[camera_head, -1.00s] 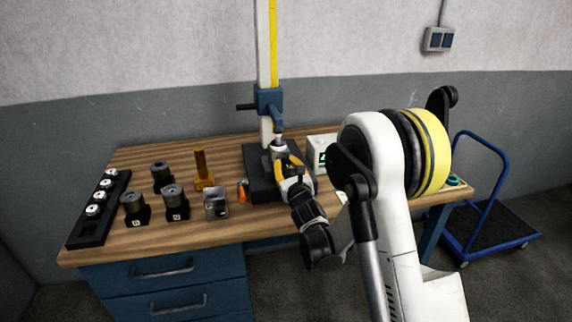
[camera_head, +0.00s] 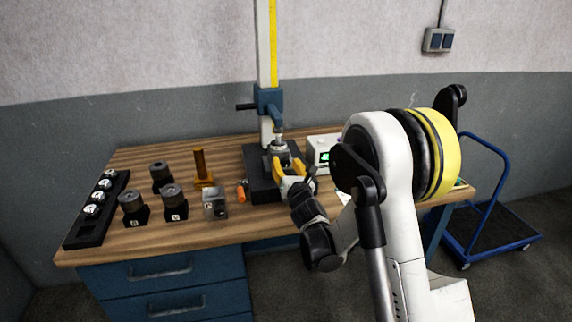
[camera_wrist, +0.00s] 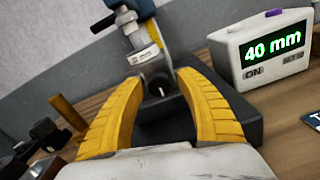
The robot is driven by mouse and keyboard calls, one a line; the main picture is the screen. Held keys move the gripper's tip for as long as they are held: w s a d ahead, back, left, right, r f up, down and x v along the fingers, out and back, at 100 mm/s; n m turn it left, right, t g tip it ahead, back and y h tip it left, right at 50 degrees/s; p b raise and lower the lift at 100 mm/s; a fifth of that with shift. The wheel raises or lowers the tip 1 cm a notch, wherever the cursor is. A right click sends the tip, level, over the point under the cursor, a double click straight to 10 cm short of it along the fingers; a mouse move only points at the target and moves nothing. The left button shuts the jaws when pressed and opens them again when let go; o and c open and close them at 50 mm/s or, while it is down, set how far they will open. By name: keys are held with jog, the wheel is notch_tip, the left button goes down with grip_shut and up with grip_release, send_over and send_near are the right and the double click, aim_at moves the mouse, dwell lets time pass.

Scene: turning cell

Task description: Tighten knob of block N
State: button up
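My gripper (camera_head: 287,165) is at the measuring stand on the workbench. In the wrist view my gripper (camera_wrist: 158,75) has its two yellow fingers spread, with a gap between them. A dark round part with a white line (camera_wrist: 157,86) lies beyond the gap, below a silver piece with a printed label (camera_wrist: 143,54) under the stand's spindle; I cannot tell whether the fingers touch anything. Three dark blocks with round grey tops stand to the left: a rear block (camera_head: 161,177), a front left block (camera_head: 133,207) and a front right block (camera_head: 174,202). Their letters are too small to read.
A display box (camera_wrist: 262,48) reading 40 mm stands right of the stand. A black rack (camera_head: 98,210) with silver pieces, a yellow-brown post (camera_head: 202,168), a grey metal holder (camera_head: 215,203) and an orange item (camera_head: 242,191) stand left. A blue cart (camera_head: 490,228) is beyond the bench.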

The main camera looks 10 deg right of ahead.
jog(key=shift+s, duration=0.1)
jog(key=s, duration=0.7)
jog(key=shift+s, duration=0.2)
jog(key=s+a+r+n+y, duration=0.3)
jog(key=a+r+n+y, duration=0.15)
jog(key=r+n, duration=0.55)
jog(key=s+a+r+n+g+y, duration=0.3)
jog(key=s+a+n, duration=0.45)
jog(key=n, duration=0.65)
jog(key=s+d+f+n+g+h, duration=0.2)
jog(key=s+d+f+n, duration=0.1)
jog(key=s, duration=0.5)
jog(key=s+d+f+n+g+h, duration=0.3)
jog(key=s+d+f+n, duration=0.1)
jog(key=s, duration=0.4)
jog(key=s+d+f+n+g+h, duration=0.2)
jog(key=s+d+f+n+g, duration=0.1)
jog(key=s+n, duration=0.4)
jog(key=shift+s+d+f+n, duration=0.3)
jog(key=shift+s+d+f, duration=0.35)
jog(key=shift+d, duration=0.4)
